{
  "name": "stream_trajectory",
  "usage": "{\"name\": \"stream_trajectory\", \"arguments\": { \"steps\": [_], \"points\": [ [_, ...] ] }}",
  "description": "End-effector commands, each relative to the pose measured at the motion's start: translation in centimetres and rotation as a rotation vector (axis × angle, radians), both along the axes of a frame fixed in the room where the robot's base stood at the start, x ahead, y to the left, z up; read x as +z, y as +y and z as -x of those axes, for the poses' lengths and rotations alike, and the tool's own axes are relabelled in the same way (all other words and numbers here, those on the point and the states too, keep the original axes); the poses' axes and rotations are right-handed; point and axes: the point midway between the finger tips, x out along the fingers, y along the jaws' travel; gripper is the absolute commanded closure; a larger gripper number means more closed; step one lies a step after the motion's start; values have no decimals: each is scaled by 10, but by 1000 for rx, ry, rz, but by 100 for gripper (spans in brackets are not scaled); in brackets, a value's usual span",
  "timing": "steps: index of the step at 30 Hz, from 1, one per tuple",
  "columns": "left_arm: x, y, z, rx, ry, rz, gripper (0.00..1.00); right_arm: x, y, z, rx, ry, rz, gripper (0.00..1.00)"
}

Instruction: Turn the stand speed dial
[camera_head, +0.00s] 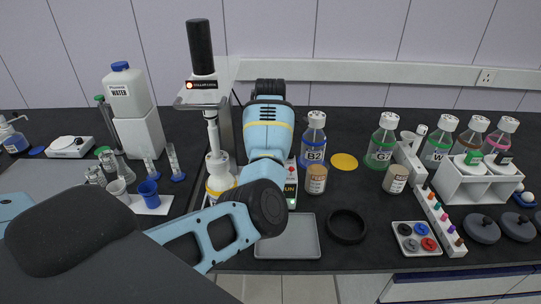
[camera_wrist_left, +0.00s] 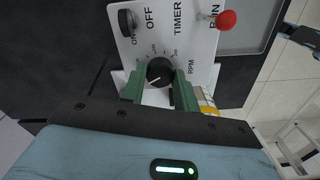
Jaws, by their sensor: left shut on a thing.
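The stand speed dial (camera_wrist_left: 160,72) is a round black knob with a white pointer line. It sits on a white panel (camera_wrist_left: 188,45) with an RPM scale in the left wrist view. My left gripper (camera_wrist_left: 158,88) has its two green fingers on either side of the dial and is shut on it. In the head view the white stand (camera_head: 222,76) stands at the back, left of centre. My left arm hides the dial and the gripper there. My right gripper is not in view.
On the panel are a black ON/OFF knob (camera_wrist_left: 127,22) and a red-tipped lever (camera_wrist_left: 226,19).

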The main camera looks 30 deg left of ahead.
Motion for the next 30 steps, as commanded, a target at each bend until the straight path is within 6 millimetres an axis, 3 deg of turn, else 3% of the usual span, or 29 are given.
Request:
{"name": "stream_trajectory", "arguments": {
  "steps": [2,3,7,19,30],
  "points": [
    [1,1,0,0,-3,-2,93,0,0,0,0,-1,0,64],
    [1,1,0,0,-3,-2,66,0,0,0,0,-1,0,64],
    [1,0,0,0,-2,-1,49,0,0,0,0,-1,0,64],
    [8,0,-1,-1,-2,-1,48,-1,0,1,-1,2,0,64],
    [64,0,-1,0,-6,2,48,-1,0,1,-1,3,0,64]
  ]
}}
